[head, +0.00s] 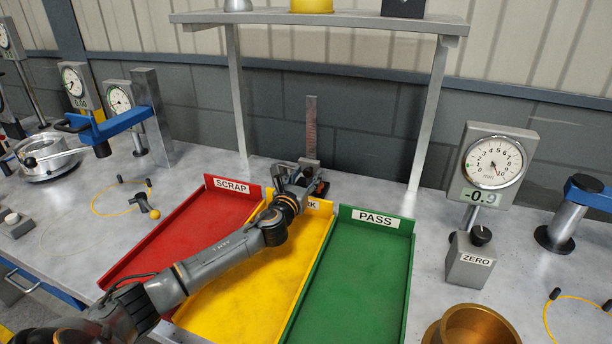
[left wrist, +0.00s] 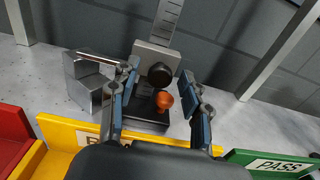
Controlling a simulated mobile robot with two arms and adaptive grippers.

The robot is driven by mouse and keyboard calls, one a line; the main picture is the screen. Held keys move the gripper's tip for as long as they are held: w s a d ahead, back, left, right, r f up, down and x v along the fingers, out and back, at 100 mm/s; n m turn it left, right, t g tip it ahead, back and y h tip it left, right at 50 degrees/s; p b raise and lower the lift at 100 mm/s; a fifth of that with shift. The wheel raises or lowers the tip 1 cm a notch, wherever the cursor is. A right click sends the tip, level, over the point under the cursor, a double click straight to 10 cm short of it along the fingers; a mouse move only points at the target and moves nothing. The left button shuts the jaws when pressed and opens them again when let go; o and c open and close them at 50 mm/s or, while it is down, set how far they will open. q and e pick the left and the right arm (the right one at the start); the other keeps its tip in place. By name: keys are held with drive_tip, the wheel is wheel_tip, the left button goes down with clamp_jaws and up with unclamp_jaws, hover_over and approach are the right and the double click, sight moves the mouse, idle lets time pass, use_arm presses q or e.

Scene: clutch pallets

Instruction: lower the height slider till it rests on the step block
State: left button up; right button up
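The height gauge's upright scale (head: 311,125) stands behind the yellow tray; the scale (left wrist: 168,20) also shows in the left wrist view. Its slider (left wrist: 151,55) is a grey block with a dark round knob (left wrist: 160,75), low on the scale. An orange knob (left wrist: 163,101) sits below it, over a dark base (left wrist: 147,122). A shiny metal step block (left wrist: 88,85) stands left of the slider; I cannot tell if they touch. My left gripper (head: 300,184) is open, its fingers (left wrist: 160,82) either side of the knobs with gaps visible. My right gripper is not in view.
Red SCRAP (head: 180,235), yellow (head: 245,285) and green PASS (head: 350,285) trays lie in front; my left arm crosses the red and yellow ones. A shelf (head: 340,18) stands over the gauge on posts. A dial gauge (head: 493,168) and ZERO block (head: 470,262) stand at right.

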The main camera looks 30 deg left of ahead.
use_arm(q)
drive_tip(key=v, duration=1.2)
drive_tip(key=shift+r, duration=0.1)
idle(0.4)
